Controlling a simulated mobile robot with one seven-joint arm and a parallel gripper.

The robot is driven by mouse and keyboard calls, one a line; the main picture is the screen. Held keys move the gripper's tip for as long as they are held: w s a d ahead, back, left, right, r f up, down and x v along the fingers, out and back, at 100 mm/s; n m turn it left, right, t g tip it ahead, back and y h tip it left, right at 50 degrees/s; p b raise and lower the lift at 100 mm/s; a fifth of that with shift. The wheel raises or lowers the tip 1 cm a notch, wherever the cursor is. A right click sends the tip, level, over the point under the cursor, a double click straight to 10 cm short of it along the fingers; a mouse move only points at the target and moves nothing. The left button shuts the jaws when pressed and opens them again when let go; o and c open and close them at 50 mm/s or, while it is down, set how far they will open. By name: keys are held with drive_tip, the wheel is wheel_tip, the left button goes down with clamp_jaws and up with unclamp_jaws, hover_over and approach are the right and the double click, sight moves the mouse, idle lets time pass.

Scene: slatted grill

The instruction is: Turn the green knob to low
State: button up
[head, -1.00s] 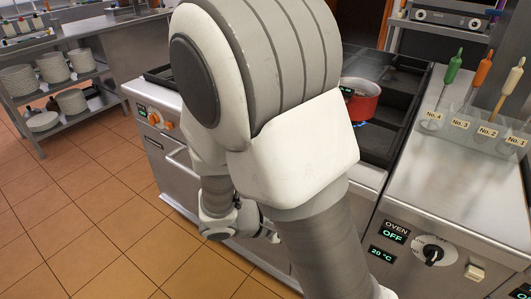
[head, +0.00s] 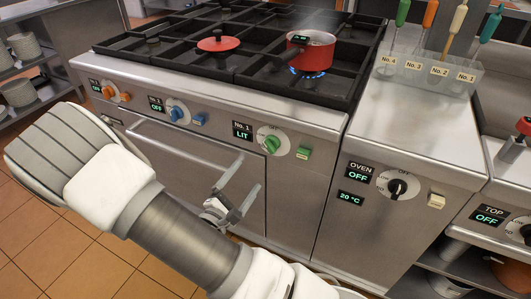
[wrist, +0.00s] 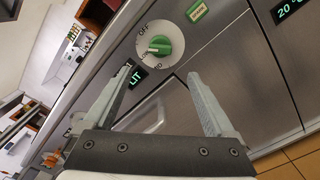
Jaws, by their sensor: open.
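My gripper (head: 252,168) is open and empty, a little below and left of the knob in the head view. In the wrist view my gripper (wrist: 161,68) has its two fingers spread either side of the knob's line, apart from it.
A green switch (head: 303,152) is right of the knob. A red pot (head: 311,55) steams over a blue flame; a red lid (head: 219,43) lies on the grates. An oven handle (head: 185,148) runs below the panel. A black oven knob (head: 397,187) is at right.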

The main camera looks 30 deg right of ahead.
sight(268, 148)
drive_tip(key=b+x, duration=0.1)
drive_tip(key=x, duration=1.1)
drive_tip(key=shift+w+d+b, duration=0.2)
drive_tip(key=shift+d+b, duration=0.05)
drive_tip(key=shift+b, duration=0.1)
drive_tip(key=c, duration=1.4)
